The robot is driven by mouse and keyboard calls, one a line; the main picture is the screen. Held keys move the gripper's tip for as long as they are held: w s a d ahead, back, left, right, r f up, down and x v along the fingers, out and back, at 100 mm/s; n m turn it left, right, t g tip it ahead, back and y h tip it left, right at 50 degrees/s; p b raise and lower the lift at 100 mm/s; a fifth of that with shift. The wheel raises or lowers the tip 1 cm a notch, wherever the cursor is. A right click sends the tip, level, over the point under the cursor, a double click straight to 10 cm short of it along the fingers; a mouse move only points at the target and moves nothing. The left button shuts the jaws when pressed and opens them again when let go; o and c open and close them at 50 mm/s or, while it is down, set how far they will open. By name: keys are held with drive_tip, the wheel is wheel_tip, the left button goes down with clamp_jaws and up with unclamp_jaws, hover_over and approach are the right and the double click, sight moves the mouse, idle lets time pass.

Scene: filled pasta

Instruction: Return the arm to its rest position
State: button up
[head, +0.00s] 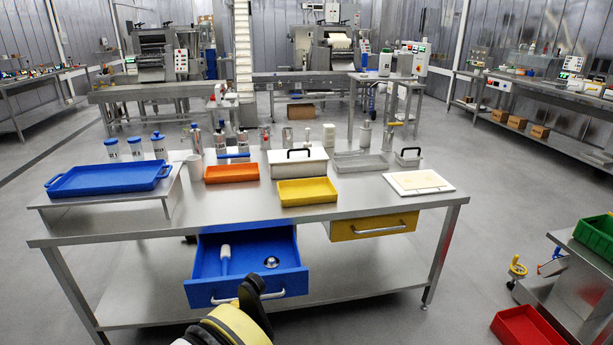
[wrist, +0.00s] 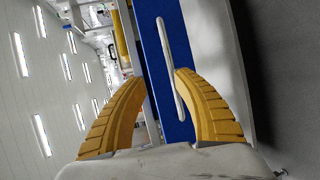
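My gripper (wrist: 160,79) has two ridged yellow fingers, spread apart with a clear gap in the wrist view. The blue drawer's front (wrist: 152,55) and its pale bar handle (wrist: 166,55) show ahead of the fingers. The right fingertip appears right beside the handle; I cannot tell if they touch. In the head view my arm (head: 236,325) reaches up from the bottom edge to the front of the pulled-out blue drawer (head: 207,293), and it hides part of the handle. The fingers are mostly hidden there.
The open drawer holds a white-and-blue tool (head: 225,260) and a small round metal item (head: 271,262). A yellow drawer (head: 372,226) beside it is shut. The steel table (head: 250,205) carries trays and bottles. A green bin (head: 597,235) and red bin (head: 525,327) stand at right.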

drive_tip(key=w+d+r+m+g, duration=0.2)
drive_tip(key=w+d+r+m, duration=0.1)
drive_tip(key=d+r, duration=0.55)
drive_tip(key=w+d+r+m+g, duration=0.2)
drive_tip(key=d+r, duration=0.5)
drive_tip(key=d, duration=0.2)
drive_tip(key=s+d+r+m+g, duration=0.2)
drive_tip(key=s+d+r, duration=0.2)
drive_tip(key=d, duration=0.3)
drive_tip(key=s+d+r+m+g, duration=0.1)
drive_tip(key=s+d+r+m, duration=0.2)
drive_tip(key=d, duration=0.4)
drive_tip(key=s+d+r+m+y, duration=0.1)
drive_tip(key=s+d+m, duration=0.2)
drive_tip(key=s, duration=0.6)
drive_tip(key=s+d+r+m+y, duration=0.1)
drive_tip(key=s+d+m+y, duration=0.1)
drive_tip(key=s+d, duration=0.4)
drive_tip(key=s+m, duration=0.1)
drive_tip(key=s, duration=0.3)
drive_tip(key=shift+s+d+r+g, duration=0.15)
drive_tip(key=shift+s+d+g, duration=0.15)
drive_tip(key=shift+g, duration=0.1)
